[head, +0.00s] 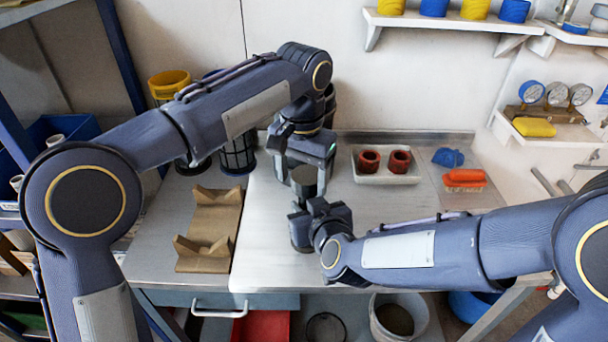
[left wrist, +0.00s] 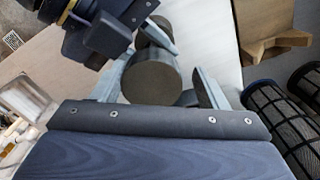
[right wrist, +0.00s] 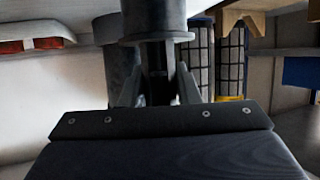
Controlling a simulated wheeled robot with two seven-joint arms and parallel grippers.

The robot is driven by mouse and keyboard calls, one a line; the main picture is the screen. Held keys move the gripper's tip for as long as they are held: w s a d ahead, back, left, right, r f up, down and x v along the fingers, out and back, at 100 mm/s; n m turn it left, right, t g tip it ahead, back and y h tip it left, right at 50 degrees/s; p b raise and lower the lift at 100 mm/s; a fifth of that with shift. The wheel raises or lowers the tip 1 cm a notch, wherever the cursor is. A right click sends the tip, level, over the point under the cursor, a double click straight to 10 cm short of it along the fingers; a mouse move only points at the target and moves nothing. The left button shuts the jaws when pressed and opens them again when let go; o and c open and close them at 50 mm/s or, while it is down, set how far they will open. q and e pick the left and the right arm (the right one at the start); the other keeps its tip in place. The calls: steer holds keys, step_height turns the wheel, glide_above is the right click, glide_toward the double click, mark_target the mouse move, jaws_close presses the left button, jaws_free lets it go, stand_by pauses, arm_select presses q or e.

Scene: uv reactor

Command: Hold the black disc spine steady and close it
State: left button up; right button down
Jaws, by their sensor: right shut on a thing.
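The black disc spine (head: 304,181) is a dark upright cylinder above the bench, between my two grippers. Its round top face shows in the left wrist view (left wrist: 150,82). My left gripper (head: 305,165) comes from above and behind; its fingers are spread apart on either side of the top, with a gap at one side. My right gripper (head: 301,212) is shut on the spine lower down. In the right wrist view a narrow dark stem (right wrist: 157,72) stands between its fingers, under a wider round part (right wrist: 153,20). The contact itself is partly hidden.
A brown V-notched cradle (head: 210,225) lies left of the grippers. Black mesh cylinders (head: 238,155) stand behind it. A white tray (head: 385,178) with two red-brown rings is at the back right, with a blue item (head: 447,158) and an orange brush (head: 464,178) beyond. The front bench middle is clear.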

arm_select(q)
steer(key=shift+s+d, duration=0.25)
steer(key=shift+d, duration=0.15)
steer(key=shift+w+a, duration=0.1)
steer(key=shift+r, duration=2.3)
steer(key=shift+a, duration=0.1)
steer(key=shift+c, duration=0.3)
